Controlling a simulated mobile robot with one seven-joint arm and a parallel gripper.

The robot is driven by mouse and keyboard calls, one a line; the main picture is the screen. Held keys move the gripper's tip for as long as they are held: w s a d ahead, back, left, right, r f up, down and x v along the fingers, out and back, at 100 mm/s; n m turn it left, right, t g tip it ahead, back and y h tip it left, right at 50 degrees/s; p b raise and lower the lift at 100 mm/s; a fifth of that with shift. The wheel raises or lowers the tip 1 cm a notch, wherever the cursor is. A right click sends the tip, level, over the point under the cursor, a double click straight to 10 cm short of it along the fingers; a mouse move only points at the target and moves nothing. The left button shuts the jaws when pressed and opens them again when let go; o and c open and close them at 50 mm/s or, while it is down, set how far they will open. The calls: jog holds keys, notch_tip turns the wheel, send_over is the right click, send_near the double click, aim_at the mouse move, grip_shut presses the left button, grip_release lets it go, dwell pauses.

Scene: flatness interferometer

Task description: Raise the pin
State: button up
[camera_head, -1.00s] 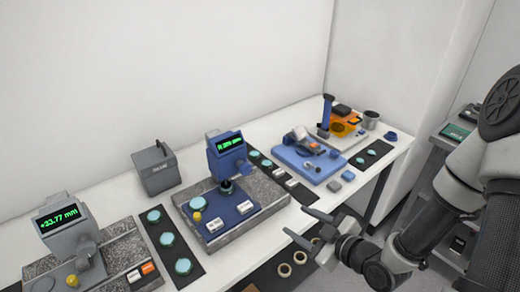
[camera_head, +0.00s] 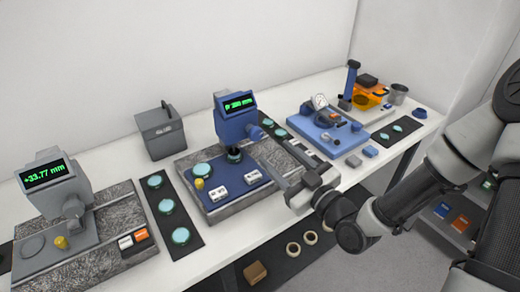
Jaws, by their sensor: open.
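A blue gauge (camera_head: 237,122) with a green-lit display stands on a granite slab with a blue plate (camera_head: 222,188). A dark round part (camera_head: 234,155) sits below its head, and a small blue knob (camera_head: 267,122) sticks out at its right. A grey gauge (camera_head: 62,188) reading +33.77 mm stands at the left on its own granite slab. I cannot tell which part is the pin. My gripper (camera_head: 282,168) is open and empty, its fingers pointing left over the right edge of the blue gauge's slab, apart from the knob.
Yellow knobs and push buttons sit on both gauge bases. Black mats hold teal discs (camera_head: 154,181). A grey box (camera_head: 160,132) stands behind. A blue fixture with a dial (camera_head: 320,101) and an orange device (camera_head: 365,100) stand at the right. Rings and a brown block lie below the table.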

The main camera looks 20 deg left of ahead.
aim_at(258, 137)
jog(key=p+x, duration=0.1)
jog(key=x, duration=0.8)
jog(key=shift+w, duration=0.1)
jog(key=c, duration=1)
jog(key=shift+c, duration=0.2)
